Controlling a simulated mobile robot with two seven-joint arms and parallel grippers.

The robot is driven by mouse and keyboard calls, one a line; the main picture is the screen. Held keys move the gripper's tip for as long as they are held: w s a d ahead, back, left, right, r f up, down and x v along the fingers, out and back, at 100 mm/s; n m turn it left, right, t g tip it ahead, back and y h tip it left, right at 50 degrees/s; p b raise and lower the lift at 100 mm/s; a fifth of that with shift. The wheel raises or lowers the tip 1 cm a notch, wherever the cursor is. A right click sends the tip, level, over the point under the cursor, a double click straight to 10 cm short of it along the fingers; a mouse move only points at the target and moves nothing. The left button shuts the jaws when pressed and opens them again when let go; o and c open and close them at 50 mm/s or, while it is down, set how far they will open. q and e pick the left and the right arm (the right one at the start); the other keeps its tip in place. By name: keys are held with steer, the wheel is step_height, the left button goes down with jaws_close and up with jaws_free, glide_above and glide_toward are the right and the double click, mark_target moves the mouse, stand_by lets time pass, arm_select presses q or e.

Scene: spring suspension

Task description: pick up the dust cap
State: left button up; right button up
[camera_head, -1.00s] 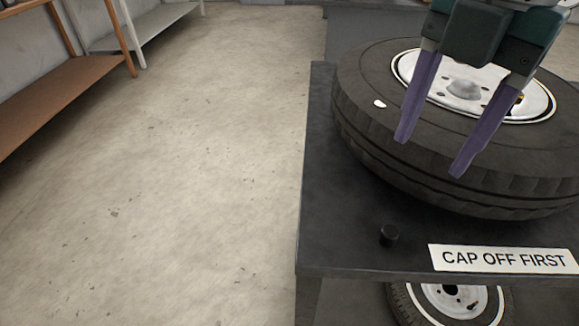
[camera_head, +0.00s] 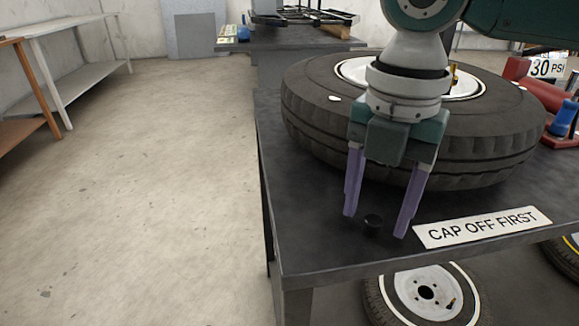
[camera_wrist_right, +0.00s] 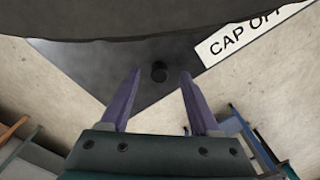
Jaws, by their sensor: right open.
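The dust cap (camera_head: 373,222) is a small black cylinder on the dark table near its front left corner. It also shows in the right wrist view (camera_wrist_right: 159,72), beyond and between the two fingertips. My right gripper (camera_head: 377,226) is open and empty, with purple fingers pointing down. In the head view its fingers stand on either side of the cap. In the right wrist view the gripper (camera_wrist_right: 158,72) does not touch the cap. My left gripper is not in view.
A large tire with a white-rimmed wheel (camera_head: 310,105) lies on the table (camera_head: 310,245) behind the gripper. A "CAP OFF FIRST" sign (camera_head: 482,227) lies right of the cap. Red and blue equipment (camera_head: 562,119) stands at the right. More wheels are below the table.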

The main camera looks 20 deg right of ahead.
steer(key=shift+f, duration=0.3)
jaws_close()
stand_by(0.3)
